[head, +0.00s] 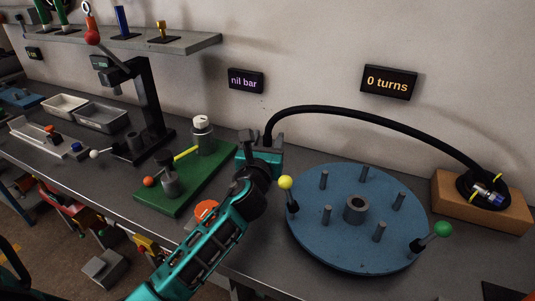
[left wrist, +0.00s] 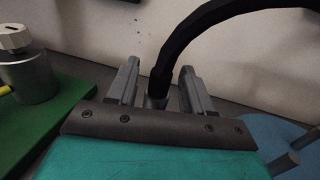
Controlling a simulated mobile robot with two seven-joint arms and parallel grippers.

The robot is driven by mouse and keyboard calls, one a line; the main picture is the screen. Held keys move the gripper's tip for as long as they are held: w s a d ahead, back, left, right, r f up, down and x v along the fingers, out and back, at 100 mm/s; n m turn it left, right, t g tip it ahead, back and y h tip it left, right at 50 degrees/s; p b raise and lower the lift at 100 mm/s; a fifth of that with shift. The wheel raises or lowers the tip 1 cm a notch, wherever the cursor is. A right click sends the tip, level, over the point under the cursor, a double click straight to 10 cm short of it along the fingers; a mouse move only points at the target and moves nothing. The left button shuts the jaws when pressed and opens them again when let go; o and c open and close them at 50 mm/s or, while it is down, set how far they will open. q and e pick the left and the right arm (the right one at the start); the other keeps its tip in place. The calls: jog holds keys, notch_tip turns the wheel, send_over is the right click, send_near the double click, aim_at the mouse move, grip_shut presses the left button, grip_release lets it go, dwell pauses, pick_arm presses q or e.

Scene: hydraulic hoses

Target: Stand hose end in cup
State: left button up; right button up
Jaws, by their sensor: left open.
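The black hose (head: 365,115) arches from my left gripper across to a wooden block at the right. In the left wrist view the hose (left wrist: 176,50) comes down between the two fingers into a short grey metal cylinder (left wrist: 156,101). I cannot tell whether this cylinder is the cup or the hose's own end fitting. My left gripper (head: 263,141) is open, one finger on each side of the hose end, with gaps visible in the wrist view (left wrist: 158,72). In the head view the gripper hides the foot of the hose. My right gripper is not in view.
A blue round plate (head: 310,235) with several pegs and yellow and green knobs stands right of the gripper. A green board (head: 205,185) with metal fittings lies left. Wall signs read "nil bar" (head: 245,81) and "0 turns" (head: 389,82).

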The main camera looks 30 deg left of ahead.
pick_arm(q)
jog(key=shift+w, duration=0.2)
grip_shut()
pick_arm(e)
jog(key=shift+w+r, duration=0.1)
pick_arm(q)
jog(key=shift+r, duration=0.2)
